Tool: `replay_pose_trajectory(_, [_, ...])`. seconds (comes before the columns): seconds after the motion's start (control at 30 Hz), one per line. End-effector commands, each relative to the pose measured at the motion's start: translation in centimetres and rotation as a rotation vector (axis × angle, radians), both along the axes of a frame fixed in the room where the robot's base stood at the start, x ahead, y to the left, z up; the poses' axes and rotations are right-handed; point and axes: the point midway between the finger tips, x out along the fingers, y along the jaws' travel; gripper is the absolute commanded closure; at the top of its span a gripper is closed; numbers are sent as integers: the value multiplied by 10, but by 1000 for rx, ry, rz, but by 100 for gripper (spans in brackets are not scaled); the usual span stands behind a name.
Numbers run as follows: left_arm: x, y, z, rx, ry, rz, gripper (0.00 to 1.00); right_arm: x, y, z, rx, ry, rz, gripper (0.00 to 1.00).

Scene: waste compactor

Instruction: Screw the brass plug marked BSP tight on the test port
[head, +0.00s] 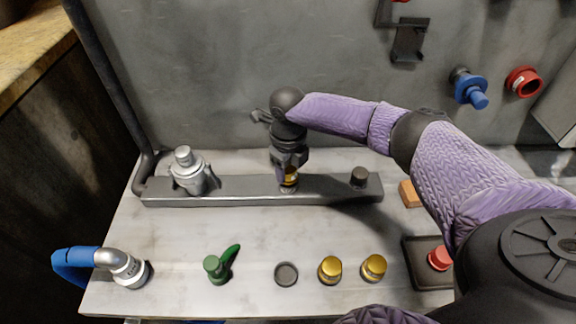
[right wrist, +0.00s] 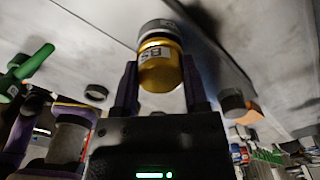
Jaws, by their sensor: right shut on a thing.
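My right gripper (head: 289,176) points down over the middle of the grey rail (head: 235,191), shut on a brass plug (head: 290,183). In the right wrist view, the brass plug (right wrist: 160,68) sits between the two fingers, with a pale label whose dark letters are only partly readable. Its far end meets a grey round fitting (right wrist: 160,28), which looks like the test port on the rail. The gripper hides much of this joint in the head view, so I cannot tell how tight the thread is. My left gripper is not in view.
Two more brass plugs (head: 330,270) (head: 373,267) stand on the bench front, beside a dark round cap (head: 286,274) and a green-handled valve (head: 215,266). A silver fitting (head: 188,170) and a dark knob (head: 360,178) flank the gripper on the rail. A red button (head: 440,258) is right.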

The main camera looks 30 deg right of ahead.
Motion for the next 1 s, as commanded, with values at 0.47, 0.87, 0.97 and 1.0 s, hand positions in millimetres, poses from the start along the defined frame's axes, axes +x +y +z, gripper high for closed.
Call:
replay_pose_trajectory(0.47, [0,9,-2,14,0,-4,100,0,0,-2,0,-1,0,100])
replay_pose_trajectory(0.87, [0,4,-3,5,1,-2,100,0,0,-2,0,-1,0,100])
replay_pose_trajectory(0.97, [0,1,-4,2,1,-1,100,0,0,-3,0,-1,0,100])
replay_pose_trajectory(1.0, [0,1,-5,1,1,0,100,0,0,-3,1,-1,0,100])
